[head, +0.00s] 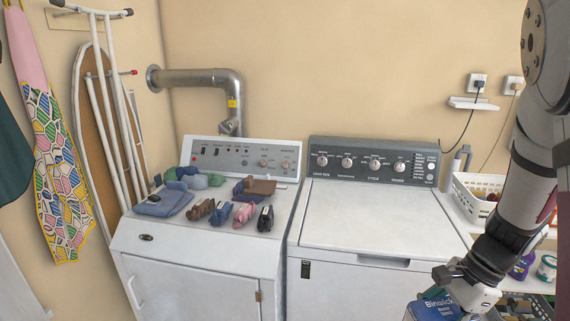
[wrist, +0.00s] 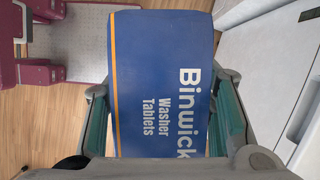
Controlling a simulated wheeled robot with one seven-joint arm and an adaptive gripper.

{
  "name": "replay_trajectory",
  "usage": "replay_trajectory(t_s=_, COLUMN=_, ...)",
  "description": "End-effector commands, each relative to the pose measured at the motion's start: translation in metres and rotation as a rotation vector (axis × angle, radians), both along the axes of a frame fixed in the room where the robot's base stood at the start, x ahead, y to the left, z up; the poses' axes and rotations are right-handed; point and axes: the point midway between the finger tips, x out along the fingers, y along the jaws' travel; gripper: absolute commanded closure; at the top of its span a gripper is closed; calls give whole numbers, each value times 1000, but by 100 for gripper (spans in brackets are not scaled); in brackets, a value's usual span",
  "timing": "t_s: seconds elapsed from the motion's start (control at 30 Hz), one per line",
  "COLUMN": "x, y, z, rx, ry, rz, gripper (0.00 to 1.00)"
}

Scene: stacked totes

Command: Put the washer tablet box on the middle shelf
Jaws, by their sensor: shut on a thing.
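The washer tablet box (head: 434,309) is blue with white "Binwick" lettering. It is at the bottom edge of the head view, partly cut off, in front of the washing machine. My gripper (head: 466,287) is shut on it. In the wrist view the box (wrist: 160,75) fills the middle, with a gripper finger on each side, and its lettering runs sideways. A white shelf unit (head: 482,226) is at the right edge of the head view, partly hidden behind my arm. I cannot tell which of its levels is the middle shelf.
A white basket (head: 476,207) stands on the shelf unit's top. The washer (head: 380,225) has a clear lid. Wooden floor shows beneath the box.

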Motion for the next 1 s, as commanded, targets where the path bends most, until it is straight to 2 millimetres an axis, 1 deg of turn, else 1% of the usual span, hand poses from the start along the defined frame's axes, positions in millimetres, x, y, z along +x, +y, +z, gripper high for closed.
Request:
replay_trajectory(t_s=0.03, x=8, y=0, z=-1, rx=-2, ry=1, rz=48, gripper=91)
replay_trajectory(t_s=0.17, x=31, y=1, z=-5, rx=-2, ry=1, rz=198, gripper=91)
replay_trajectory(t_s=0.27, x=55, y=6, z=-9, rx=-2, ry=2, rz=364, gripper=91)
replay_trajectory(t_s=0.3, x=67, y=8, z=-12, rx=-3, ry=1, rz=446, gripper=91)
replay_trajectory(t_s=0.47, x=114, y=27, z=-26, rx=-1, ry=3, rz=796, gripper=91)
replay_trajectory(t_s=0.5, x=125, y=33, z=-29, rx=-1, ry=3, rz=884, gripper=91)
replay_trajectory(t_s=0.6, x=150, y=50, z=-40, rx=-1, ry=2, rz=1088, gripper=91)
replay_trajectory(t_s=0.7, x=169, y=66, z=-49, rx=0, ry=2, rz=1260, gripper=91)
replay_trajectory(t_s=0.8, x=182, y=78, z=-57, rx=-1, ry=1, rz=1385, gripper=91)
replay_trajectory(t_s=0.9, x=189, y=85, z=-61, rx=0, ry=0, rz=1458, gripper=91)
replay_trajectory(t_s=1.0, x=192, y=88, z=-63, rx=0, ry=-3, rz=1488, gripper=91)
